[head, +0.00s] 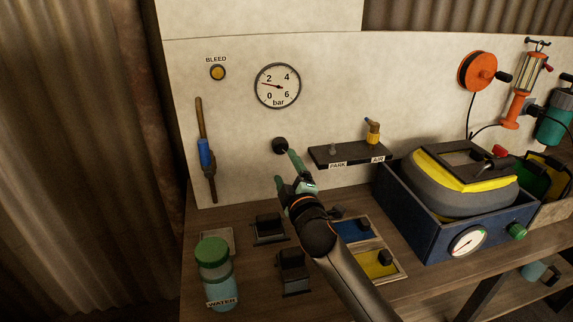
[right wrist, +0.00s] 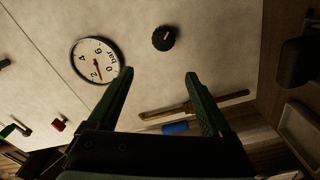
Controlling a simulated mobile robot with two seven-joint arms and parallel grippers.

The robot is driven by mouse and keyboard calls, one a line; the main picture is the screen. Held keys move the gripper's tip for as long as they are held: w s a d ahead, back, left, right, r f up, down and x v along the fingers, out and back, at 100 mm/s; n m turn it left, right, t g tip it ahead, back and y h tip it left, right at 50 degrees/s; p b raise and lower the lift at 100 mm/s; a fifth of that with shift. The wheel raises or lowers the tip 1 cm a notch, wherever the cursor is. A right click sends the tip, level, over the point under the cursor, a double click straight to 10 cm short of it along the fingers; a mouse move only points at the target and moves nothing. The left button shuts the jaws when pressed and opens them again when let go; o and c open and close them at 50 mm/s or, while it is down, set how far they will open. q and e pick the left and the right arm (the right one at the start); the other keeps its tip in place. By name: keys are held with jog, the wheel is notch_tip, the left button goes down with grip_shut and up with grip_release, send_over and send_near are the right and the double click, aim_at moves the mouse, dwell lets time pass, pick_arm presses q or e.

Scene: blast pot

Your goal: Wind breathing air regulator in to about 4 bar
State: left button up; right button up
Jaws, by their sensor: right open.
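The regulator knob (head: 280,146) is a round black knob on the pale wall panel. It also shows in the right wrist view (right wrist: 164,38) with a light mark on its face, beyond the open fingertips. The bar gauge (head: 278,86) sits above the knob; its red needle points left, between 0 and 2, at a little over 1. It also shows in the right wrist view (right wrist: 95,61). My right gripper (head: 286,168) is open and empty, with its fingertips just below and right of the knob in the head view. It also shows in the right wrist view (right wrist: 160,75). My left gripper is not in view.
A small shelf (head: 350,152) marked PARK and AIR juts out right of the knob. A blue-handled rod (head: 206,150) hangs at left, under the BLEED button (head: 218,72). A WATER bottle (head: 215,265) and a blue crate (head: 440,235) holding a helmet stand on the bench.

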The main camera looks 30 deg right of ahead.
aim_at(281, 150)
jog(key=w+d+n+b, duration=0.1)
jog(key=w+n, duration=0.3)
jog(key=w+d+f+n+b, duration=0.1)
jog(key=w+d+n+b, duration=0.1)
jog(key=w+n, duration=0.2)
jog(key=w+d+n+b, duration=0.1)
jog(key=w+n+b, duration=0.1)
jog(key=w+n, duration=0.2)
jog(key=shift+w+d+f+n, duration=0.15)
jog(key=shift+w+f+n, duration=0.1)
jog(key=shift+n, duration=0.35)
grip_shut()
dwell(0.7)
